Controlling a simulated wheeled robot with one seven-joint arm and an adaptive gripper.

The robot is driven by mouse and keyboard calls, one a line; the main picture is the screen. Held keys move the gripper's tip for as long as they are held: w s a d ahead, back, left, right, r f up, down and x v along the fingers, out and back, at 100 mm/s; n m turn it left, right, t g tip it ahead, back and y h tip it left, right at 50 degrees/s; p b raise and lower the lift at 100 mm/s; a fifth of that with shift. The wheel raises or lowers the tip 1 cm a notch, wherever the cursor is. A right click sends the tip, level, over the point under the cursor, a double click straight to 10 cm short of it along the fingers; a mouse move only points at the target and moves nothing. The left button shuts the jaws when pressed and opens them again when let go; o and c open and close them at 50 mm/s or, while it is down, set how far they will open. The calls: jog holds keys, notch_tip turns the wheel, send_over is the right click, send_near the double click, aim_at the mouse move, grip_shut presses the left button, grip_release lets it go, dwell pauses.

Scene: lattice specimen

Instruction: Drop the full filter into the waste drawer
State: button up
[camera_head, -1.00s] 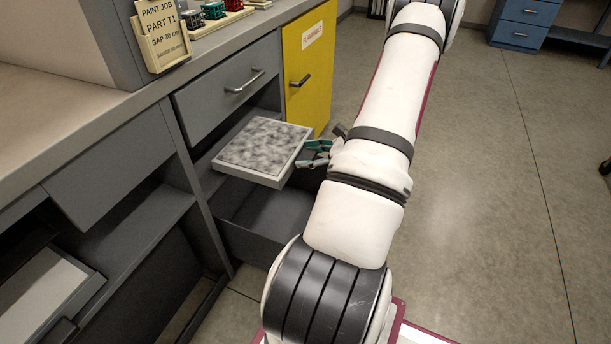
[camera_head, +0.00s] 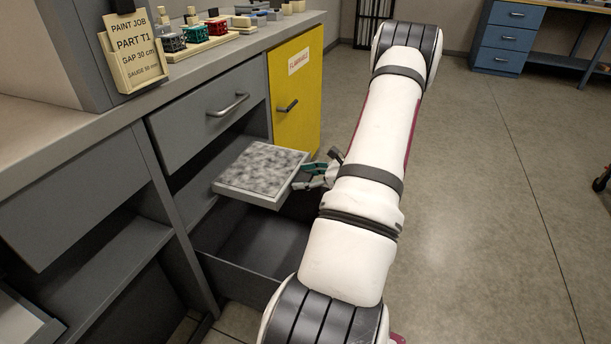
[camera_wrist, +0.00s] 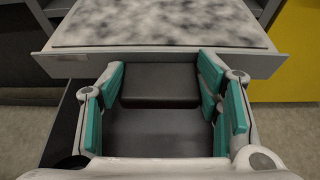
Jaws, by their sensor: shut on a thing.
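The full filter (camera_head: 262,168) is a flat square panel with a light frame and a mottled grey face. It is held roughly level in front of the cabinet, over the open waste drawer (camera_head: 238,280). The drawer is dark grey, and its inside shows below the filter. In the wrist view, the filter (camera_wrist: 160,22) spans the top, beyond the fingers (camera_wrist: 162,78). The exact contact is hard to see. The filter hides part of the drawer.
A closed grey drawer (camera_head: 205,120) with a bar handle is above. A yellow cabinet door (camera_head: 296,90) stands just beyond. The counter holds a sign (camera_head: 135,55) and small coloured parts (camera_head: 207,30).

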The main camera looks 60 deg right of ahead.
jog(key=shift+f, duration=0.35)
jog(key=o, duration=1.1)
jog(key=shift+o, duration=0.2)
jog(key=shift+s, duration=0.1)
jog(key=a+v, duration=0.1)
jog(key=v, duration=1)
jog(key=shift+s+d+r, duration=0.2)
jog(key=shift+s+d, duration=0.15)
jog(key=shift+d, duration=0.1)
